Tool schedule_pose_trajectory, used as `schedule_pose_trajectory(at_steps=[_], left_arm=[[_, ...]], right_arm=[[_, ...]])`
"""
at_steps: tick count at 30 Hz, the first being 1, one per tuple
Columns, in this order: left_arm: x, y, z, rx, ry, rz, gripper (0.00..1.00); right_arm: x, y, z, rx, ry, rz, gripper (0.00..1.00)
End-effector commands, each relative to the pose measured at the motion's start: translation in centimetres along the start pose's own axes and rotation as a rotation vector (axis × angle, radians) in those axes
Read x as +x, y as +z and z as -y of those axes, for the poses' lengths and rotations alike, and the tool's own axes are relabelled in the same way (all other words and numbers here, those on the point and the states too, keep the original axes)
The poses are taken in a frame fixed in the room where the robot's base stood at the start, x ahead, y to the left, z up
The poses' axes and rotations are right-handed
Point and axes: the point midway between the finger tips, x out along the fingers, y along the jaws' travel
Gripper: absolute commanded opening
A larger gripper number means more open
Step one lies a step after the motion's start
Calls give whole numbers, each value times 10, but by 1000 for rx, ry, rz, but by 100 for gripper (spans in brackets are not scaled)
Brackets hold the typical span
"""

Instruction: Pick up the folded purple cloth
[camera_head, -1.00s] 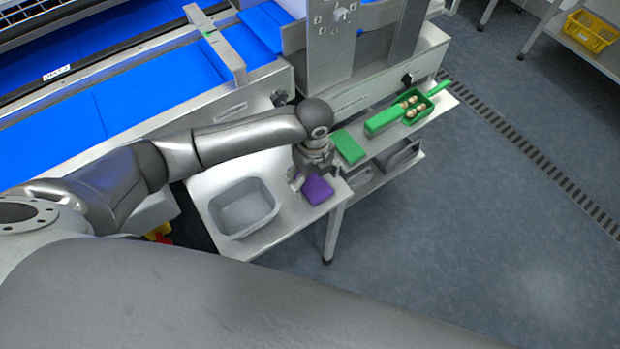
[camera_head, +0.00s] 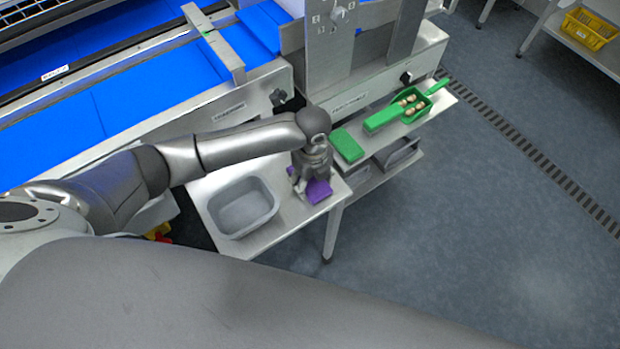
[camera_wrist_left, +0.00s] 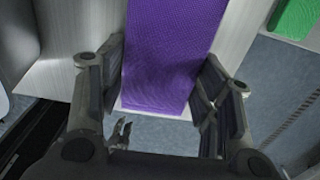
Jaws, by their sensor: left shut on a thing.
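The folded purple cloth (camera_head: 319,191) lies on the right part of the steel side table (camera_head: 285,222), partly covered by my left gripper. My left gripper (camera_head: 308,186) points down over it and is shut on it. In the left wrist view the cloth (camera_wrist_left: 172,45) runs between the two fingers of my left gripper (camera_wrist_left: 162,78), one finger at each side. Whether the cloth is clear of the table cannot be told. My right gripper is not in view.
A grey tub (camera_head: 243,207) stands left of the cloth. A green block (camera_head: 347,146) and a green scoop (camera_head: 410,107) holding several dates lie on the steel shelf to the right. The blue conveyor (camera_head: 130,105) is behind. Open floor lies to the right.

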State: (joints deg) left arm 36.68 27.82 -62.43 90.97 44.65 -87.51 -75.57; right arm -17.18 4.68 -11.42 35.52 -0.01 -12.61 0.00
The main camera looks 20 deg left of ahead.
Motion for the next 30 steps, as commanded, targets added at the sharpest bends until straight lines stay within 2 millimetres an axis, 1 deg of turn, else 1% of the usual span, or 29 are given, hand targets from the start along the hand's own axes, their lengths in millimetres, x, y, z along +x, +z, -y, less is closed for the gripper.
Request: schedule_pose_trajectory(at_steps=[4, 7, 12, 14, 17, 22, 27, 30], left_arm=[[-3, 0, 0, 0, -1, 0, 38], [-10, 0, 1, -1, -1, 1, 38], [-35, 0, 0, 1, -3, 1, 38], [-40, -5, -6, 2, -2, -1, 38], [-57, -14, -17, 4, -3, 0, 38], [-92, -32, -38, 5, -4, 0, 38], [-106, -56, -67, 5, -1, -2, 38], [-114, -67, -80, 3, -1, -2, 38]], right_arm=[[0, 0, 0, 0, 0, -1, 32], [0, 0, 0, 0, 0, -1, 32], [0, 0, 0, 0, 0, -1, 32], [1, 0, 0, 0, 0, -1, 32], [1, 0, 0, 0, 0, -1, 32], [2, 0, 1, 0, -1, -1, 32], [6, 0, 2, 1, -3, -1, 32], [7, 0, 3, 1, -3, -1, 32]])
